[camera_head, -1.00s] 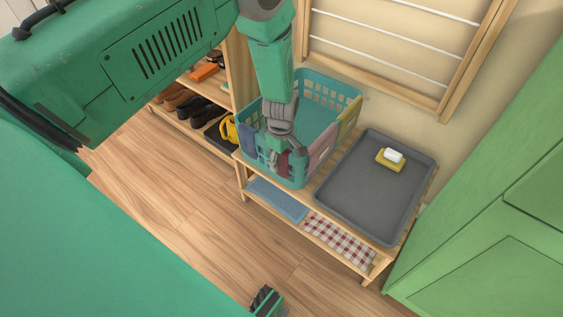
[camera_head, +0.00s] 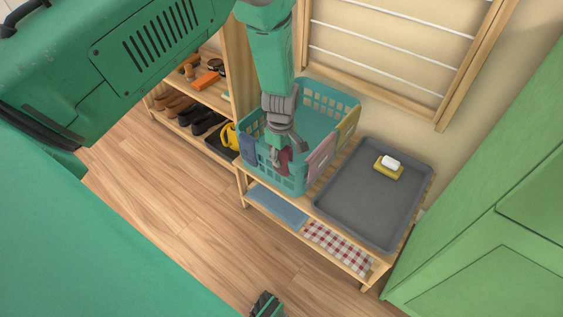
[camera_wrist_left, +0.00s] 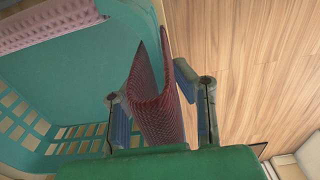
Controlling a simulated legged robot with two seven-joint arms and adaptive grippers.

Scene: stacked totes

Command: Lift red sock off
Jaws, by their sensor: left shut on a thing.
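The red sock (camera_head: 285,162) hangs over the near rim of the teal laundry basket (camera_head: 328,86). My left gripper (camera_head: 286,152) is at that rim, pointing down, and partly hides the sock. In the left wrist view the sock (camera_wrist_left: 157,98) is a folded, ribbed dark-red cloth between the two fingers, and my left gripper (camera_wrist_left: 155,110) is shut on it. The basket's wall (camera_wrist_left: 95,75) is to its left there. I cannot tell whether the sock still touches the rim. My right gripper (camera_head: 265,304) shows only in part at the bottom edge, far from the basket.
A blue cloth (camera_head: 248,150), a pink cloth (camera_head: 321,158) and a yellow cloth (camera_head: 348,125) hang on the basket's rim close by. A grey tray (camera_head: 370,205) with a soap dish (camera_head: 388,170) is on the bench to the right. A shoe shelf stands at the left.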

